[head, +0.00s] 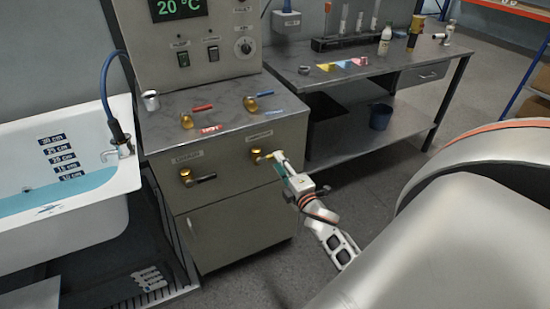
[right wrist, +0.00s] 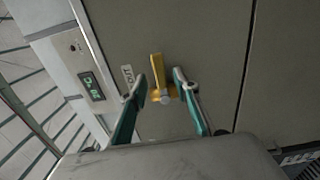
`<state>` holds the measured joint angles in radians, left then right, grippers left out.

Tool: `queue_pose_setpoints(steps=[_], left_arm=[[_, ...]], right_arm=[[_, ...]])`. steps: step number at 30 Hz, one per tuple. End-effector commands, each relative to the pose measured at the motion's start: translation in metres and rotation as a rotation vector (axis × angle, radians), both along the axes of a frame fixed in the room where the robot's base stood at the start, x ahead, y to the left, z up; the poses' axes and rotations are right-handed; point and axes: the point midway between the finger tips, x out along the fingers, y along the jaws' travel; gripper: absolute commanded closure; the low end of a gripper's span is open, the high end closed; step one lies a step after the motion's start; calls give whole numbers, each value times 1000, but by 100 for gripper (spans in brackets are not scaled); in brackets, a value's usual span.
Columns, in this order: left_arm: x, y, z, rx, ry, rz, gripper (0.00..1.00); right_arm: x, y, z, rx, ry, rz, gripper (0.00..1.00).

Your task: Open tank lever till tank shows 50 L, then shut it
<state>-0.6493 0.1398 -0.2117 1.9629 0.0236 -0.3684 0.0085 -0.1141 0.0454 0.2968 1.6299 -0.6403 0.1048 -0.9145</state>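The tank lever appears to be the yellow lever (right wrist: 157,68) with a grey end, seen between my right gripper's fingers (right wrist: 160,90) in the right wrist view. The fingers are apart, with a gap at the left finger; whether the right finger touches it I cannot tell. In the head view my right gripper (head: 274,159) is at the right brass valve (head: 257,153) on the grey cabinet front, hiding its handle. A small green display (right wrist: 92,86) shows in the wrist view, its digits too blurred to read surely. My left gripper is out of view.
A second brass valve with a dark handle (head: 201,179) is to the left. Red (head: 203,108) and blue (head: 276,93) handles are on the cabinet top. A bathtub (head: 120,185) holding water stands left. A workbench (head: 365,70) stands right. Open floor lies in front.

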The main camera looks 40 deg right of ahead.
Motion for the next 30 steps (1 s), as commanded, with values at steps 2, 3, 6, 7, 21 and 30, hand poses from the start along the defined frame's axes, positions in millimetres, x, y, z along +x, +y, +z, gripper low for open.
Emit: queue_pose_setpoints(steps=[2,3,6,7,21,30], left_arm=[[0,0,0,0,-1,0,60],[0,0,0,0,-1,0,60],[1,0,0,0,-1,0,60],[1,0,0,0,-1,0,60],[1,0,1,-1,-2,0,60],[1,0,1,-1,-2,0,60]], right_arm=[[-18,4,-1,0,2,-1,69],[-26,6,-1,1,3,-1,69],[-44,10,-1,-1,2,-1,69],[-49,11,-1,-1,3,-1,69],[-73,18,1,-2,-1,0,69],[-73,18,0,-1,0,0,69]])
